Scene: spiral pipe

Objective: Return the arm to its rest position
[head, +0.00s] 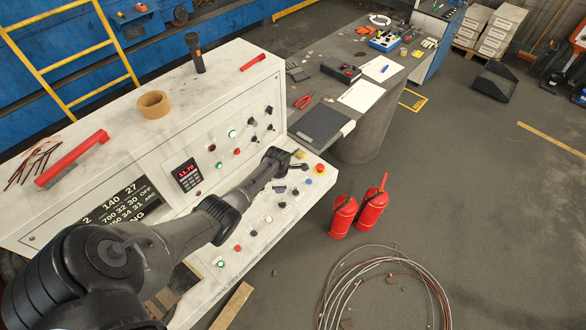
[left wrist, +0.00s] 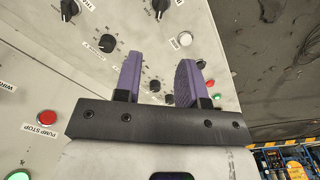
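My left arm reaches from the lower left of the head view across the sloped control panel (head: 245,255). Its gripper (head: 284,161) is over the panel's right end, near a red button (head: 320,169). In the left wrist view the two purple fingers of my left gripper (left wrist: 158,75) stand apart with nothing between them. The panel face with black knobs (left wrist: 107,43) is beyond them; I cannot tell whether the fingers touch it. My right gripper is not in view.
A red-digit keypad (head: 187,174) is on the upright panel. A tape roll (head: 154,104) and black flashlight (head: 195,52) are on top. Two red extinguishers (head: 343,216) and coiled cable (head: 385,290) are on the floor at right. A workbench (head: 372,125) with tools stands behind.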

